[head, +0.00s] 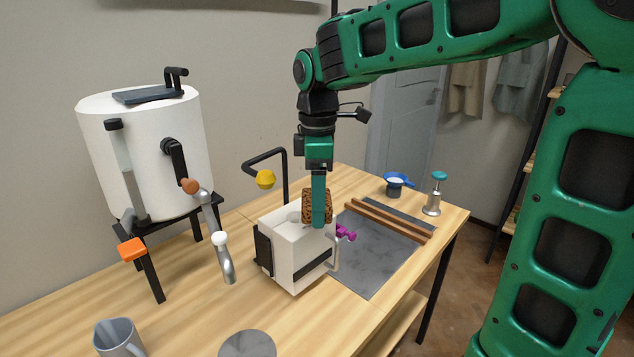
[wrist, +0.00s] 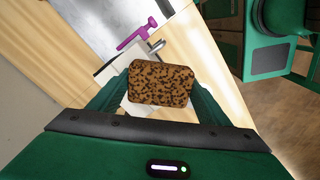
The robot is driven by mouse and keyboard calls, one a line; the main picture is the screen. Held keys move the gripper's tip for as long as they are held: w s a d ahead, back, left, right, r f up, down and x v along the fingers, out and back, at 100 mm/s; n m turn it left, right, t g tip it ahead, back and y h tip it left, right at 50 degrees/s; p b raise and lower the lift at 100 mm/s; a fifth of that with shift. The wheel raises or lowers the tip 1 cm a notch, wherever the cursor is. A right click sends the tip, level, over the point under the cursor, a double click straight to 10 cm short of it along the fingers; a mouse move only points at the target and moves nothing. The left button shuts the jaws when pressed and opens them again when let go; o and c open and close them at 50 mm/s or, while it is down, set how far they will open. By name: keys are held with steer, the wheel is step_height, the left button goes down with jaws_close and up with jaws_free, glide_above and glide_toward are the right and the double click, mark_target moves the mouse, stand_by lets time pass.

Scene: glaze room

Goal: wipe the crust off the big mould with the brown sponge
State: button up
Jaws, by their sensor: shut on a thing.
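The big mould (head: 291,262) is a white block with black straps, standing on the wooden table in the middle of the head view. Its top has a round opening, partly hidden by the sponge and my gripper. The brown sponge (head: 308,204) is dark-speckled and held upright over the mould's top; it also fills the middle of the wrist view (wrist: 160,82). My gripper (head: 319,215) points down and is shut on the sponge. I cannot tell whether the sponge touches the mould. I cannot make out the crust. White parts of the mould show behind the sponge in the wrist view.
A magenta-handled clamp (head: 345,233) sits at the mould's right side. A grey slab (head: 375,262) with wooden strips (head: 388,219) lies to the right. A white tank (head: 150,155) with a tap stands left. A grey jug (head: 118,338) and grey disc (head: 247,344) are in front.

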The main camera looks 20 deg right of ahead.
steer(key=shift+r, duration=2.1)
